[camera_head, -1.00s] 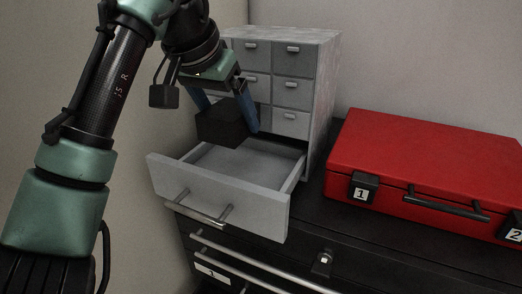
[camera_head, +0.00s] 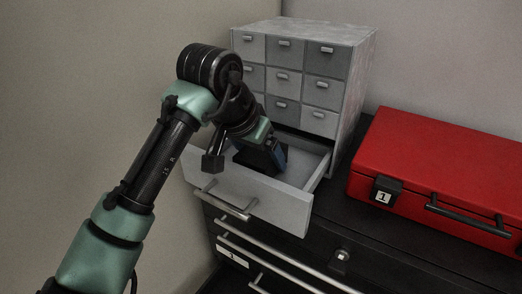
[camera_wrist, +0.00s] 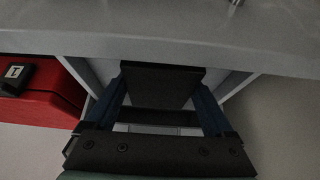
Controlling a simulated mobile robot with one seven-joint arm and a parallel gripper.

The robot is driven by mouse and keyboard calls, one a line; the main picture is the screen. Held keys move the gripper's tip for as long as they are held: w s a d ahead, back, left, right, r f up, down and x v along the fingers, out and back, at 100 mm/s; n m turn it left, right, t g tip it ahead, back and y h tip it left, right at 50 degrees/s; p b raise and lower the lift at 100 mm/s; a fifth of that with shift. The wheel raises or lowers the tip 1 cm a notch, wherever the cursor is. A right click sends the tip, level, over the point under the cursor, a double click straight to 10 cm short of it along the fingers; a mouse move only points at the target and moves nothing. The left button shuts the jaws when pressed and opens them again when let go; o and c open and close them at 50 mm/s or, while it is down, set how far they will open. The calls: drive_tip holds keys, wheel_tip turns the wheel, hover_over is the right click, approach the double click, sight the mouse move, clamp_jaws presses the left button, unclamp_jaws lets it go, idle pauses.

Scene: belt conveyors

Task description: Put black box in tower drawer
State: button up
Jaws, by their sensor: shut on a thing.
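The tower drawer (camera_head: 255,200) is the large bottom drawer of a grey tower cabinet (camera_head: 300,35) and is pulled open. My gripper (camera_head: 262,160) reaches down into it from the left. Its blue fingers are shut on the black box, which the wrist view shows between them (camera_wrist: 160,85). In the head view the box is low inside the drawer, mostly hidden by my gripper. I cannot tell whether it touches the drawer floor. The drawer's walls show around the box in the wrist view.
A red case (camera_head: 440,165) stands to the right of the tower, on the black cabinet (camera_head: 320,225) that also bears the tower. Several small closed drawers (camera_head: 285,80) are above the open one. A wall is close on the left.

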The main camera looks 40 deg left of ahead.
drive_tip(key=o, duration=1.4)
drive_tip(key=shift+f, duration=0.1)
drive_tip(key=b+v, duration=0.3)
drive_tip(key=v, duration=0.9)
